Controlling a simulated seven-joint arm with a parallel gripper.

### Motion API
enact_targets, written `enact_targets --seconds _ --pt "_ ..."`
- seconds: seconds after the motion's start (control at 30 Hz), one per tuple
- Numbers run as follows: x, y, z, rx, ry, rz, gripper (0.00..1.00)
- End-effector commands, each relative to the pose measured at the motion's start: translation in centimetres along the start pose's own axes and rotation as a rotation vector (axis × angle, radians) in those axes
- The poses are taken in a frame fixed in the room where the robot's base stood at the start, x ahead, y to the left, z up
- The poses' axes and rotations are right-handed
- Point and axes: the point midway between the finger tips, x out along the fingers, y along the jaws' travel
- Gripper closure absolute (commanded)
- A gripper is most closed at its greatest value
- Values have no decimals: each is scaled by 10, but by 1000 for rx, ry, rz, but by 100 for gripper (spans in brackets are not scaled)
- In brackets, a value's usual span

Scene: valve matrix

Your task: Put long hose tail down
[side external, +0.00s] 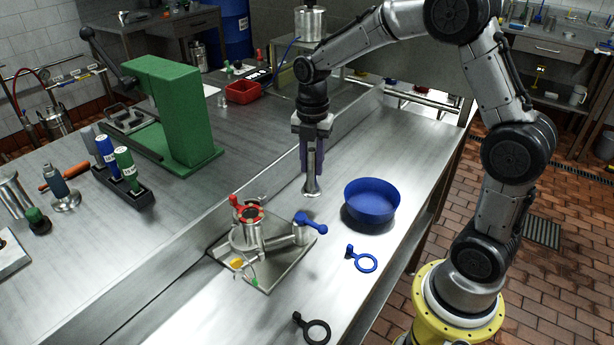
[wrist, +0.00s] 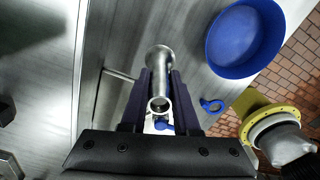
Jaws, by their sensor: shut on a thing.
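The long hose tail (side external: 312,172) is a shiny metal tube with a flared end. In the side view it hangs upright below my gripper (side external: 313,150), flared end down, above the steel table. My gripper is shut on it. In the wrist view the hose tail (wrist: 160,85) stands between the two dark purple fingers of my gripper (wrist: 160,90). Its near open end faces the camera. I cannot tell exactly how far its lower end is from the table.
A blue bowl (side external: 370,203) stands right of the hose tail. A blue ring clamp (side external: 362,259) and a black one (side external: 312,328) lie on the table. Bare table lies behind the bowl.

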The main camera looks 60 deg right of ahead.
Motion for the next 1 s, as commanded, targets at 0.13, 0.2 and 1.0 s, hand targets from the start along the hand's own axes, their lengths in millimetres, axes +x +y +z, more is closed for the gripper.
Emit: enact_targets --seconds 0.13,0.2,1.0 --pt "8 7 4 0 0 0 100" --pt "14 10 5 0 0 0 100" --pt "51 14 7 0 0 0 55"
